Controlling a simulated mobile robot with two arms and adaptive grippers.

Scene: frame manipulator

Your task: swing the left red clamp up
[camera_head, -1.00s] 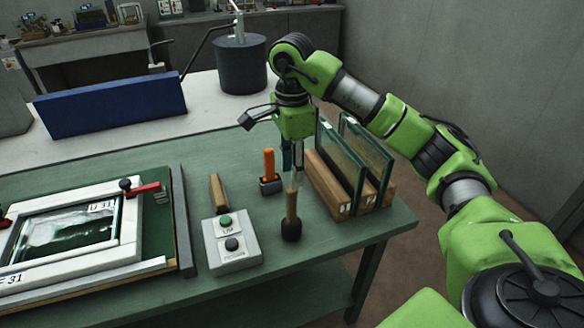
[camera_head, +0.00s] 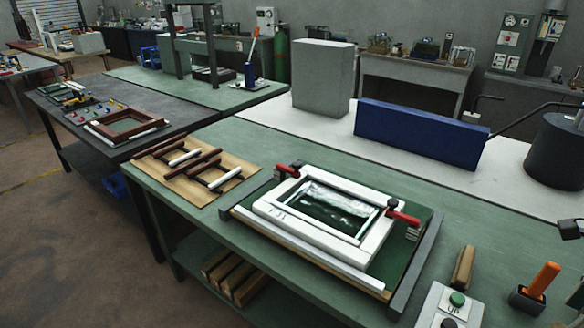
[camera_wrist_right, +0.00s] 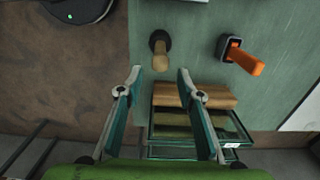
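The left red clamp (camera_head: 287,170) is at the far left corner of the white frame (camera_head: 340,240), its red handle lying about level and pointing outward to the left. The right red clamp (camera_head: 403,218) is at the frame's right side, its handle also lying low and pointing right. The frame holds a glass pane and lies on a green board. My right gripper (camera_wrist_right: 160,75) is open and empty in the right wrist view, with a wooden mallet handle (camera_wrist_right: 159,48) just beyond its fingertips. My left gripper is not in view.
A button box (camera_head: 450,308), wooden block (camera_head: 464,266) and orange-handled tool (camera_head: 538,288) stand right of the frame. Dark and white frame bars lie on a wooden board (camera_head: 170,188) to the left. A blue box (camera_head: 415,132) stands behind. Glass panes (camera_wrist_right: 185,135) sit below my right gripper.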

